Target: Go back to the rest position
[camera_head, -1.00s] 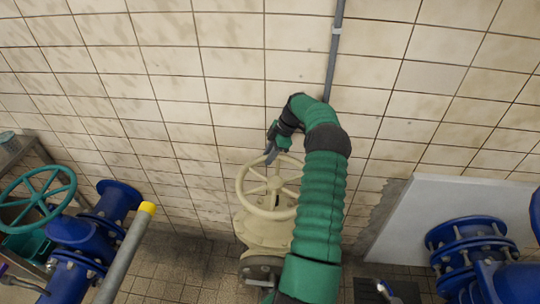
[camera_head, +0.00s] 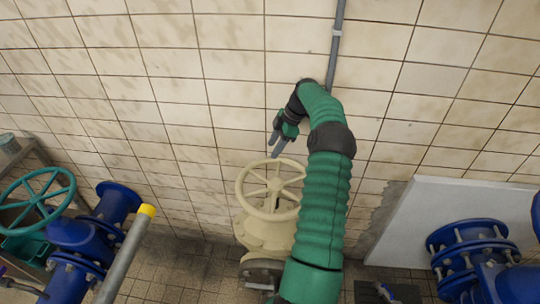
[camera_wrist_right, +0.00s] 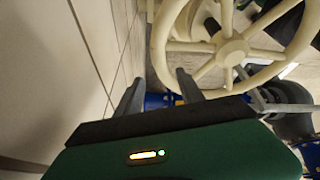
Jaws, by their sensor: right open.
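My right gripper (camera_head: 275,146) is at the end of my green arm, in front of the tiled wall. It is open and empty, just above the rim of a cream handwheel (camera_head: 273,188). In the right wrist view the two dark fingers of the gripper (camera_wrist_right: 158,92) stand apart, and the handwheel (camera_wrist_right: 232,48) lies beyond and to the right, with a gap that I cannot judge exactly. My arm hides part of the wheel's right side in the head view. My left gripper is not in view.
A teal handwheel (camera_head: 38,203) on a blue valve stands at the left, beside a grey pole with a yellow cap (camera_head: 147,210). A pale panel (camera_head: 425,220) and a blue flanged pipe (camera_head: 468,245) are at the right. A grey conduit (camera_head: 335,45) runs down the wall.

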